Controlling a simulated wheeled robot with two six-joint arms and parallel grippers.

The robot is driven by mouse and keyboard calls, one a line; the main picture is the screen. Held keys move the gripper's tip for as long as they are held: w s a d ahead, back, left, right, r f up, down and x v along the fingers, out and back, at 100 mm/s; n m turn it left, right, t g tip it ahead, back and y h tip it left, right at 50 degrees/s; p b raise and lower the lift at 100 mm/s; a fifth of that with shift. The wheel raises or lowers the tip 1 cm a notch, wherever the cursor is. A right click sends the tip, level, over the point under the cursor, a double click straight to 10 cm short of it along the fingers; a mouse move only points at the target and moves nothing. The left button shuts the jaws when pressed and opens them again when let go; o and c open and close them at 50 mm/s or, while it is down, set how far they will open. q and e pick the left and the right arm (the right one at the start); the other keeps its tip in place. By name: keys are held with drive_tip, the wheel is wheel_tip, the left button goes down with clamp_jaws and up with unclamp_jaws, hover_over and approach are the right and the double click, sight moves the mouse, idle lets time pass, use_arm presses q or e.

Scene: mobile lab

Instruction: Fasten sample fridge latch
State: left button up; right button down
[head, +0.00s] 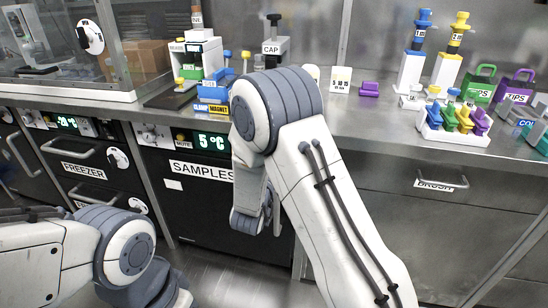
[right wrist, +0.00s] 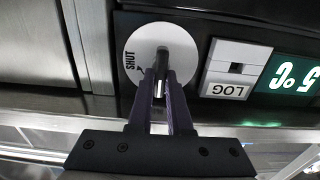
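The sample fridge (head: 185,215) is the dark under-bench unit labelled SAMPLES, with a green 5°C display. Its door looks closed. In the right wrist view its latch is a white round disc (right wrist: 183,62) marked SHUT with a small arrow, with a dark lever (right wrist: 162,57) at its middle. My right gripper (right wrist: 160,82) reaches up to the disc, and its two fingers sit close on both sides of the lever, seemingly clamped on it. In the head view my right arm hides the latch and gripper. My left arm is at the lower left, its gripper out of view.
A freezer (head: 85,165) with a handle and round latch stands left of the fridge. A drawer (head: 440,185) is on the right. The steel bench (head: 345,120) above carries a cap press, blocks, tube racks and tip boxes. The floor before the fridge is clear.

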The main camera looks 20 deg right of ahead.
drive_tip(key=m+b, duration=1)
drive_tip(key=f+m+b, duration=0.1)
drive_tip(key=m+b, duration=0.4)
drive_tip(key=shift+s+d+f+m+b, duration=0.1)
drive_tip(key=shift+s+d+m+b, duration=0.15)
drive_tip(key=shift+d+m+b, duration=0.1)
drive_tip(key=shift+m+b, duration=1.15)
drive_tip(key=shift+b, duration=0.15)
drive_tip(key=c, duration=0.8)
unclamp_jaws()
drive_tip(key=shift+c, duration=0.2)
